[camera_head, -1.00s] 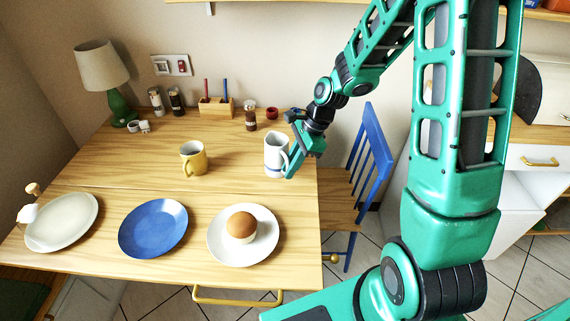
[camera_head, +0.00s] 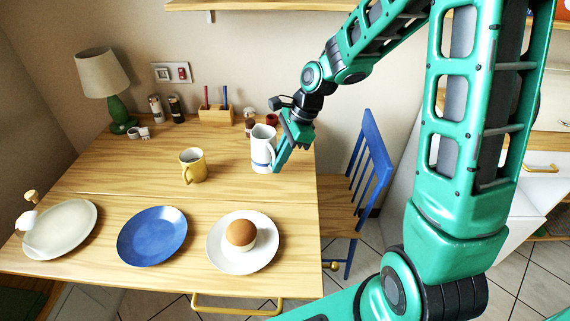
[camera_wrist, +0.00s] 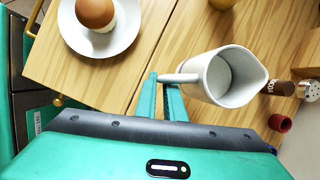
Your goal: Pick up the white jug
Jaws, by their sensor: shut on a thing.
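The white jug (camera_head: 262,150) with a blue band is upright at the right side of the wooden table, in the head view. In the wrist view the jug (camera_wrist: 226,78) shows its empty inside, its spout to the right and its handle to the left. My gripper (camera_head: 281,166) is at the jug's right side in the head view. In the wrist view the gripper (camera_wrist: 164,82) has its green fingers shut on the jug's handle. The jug appears slightly raised from the table.
A yellow mug (camera_head: 193,166) stands left of the jug. In front are a blue plate (camera_head: 152,236), a cream plate (camera_head: 62,230) and a white plate (camera_head: 265,262) with a bun-like item (camera_head: 240,233). Small jars (camera_head: 271,120) stand behind the jug. A blue chair (camera_head: 372,180) is right of the table.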

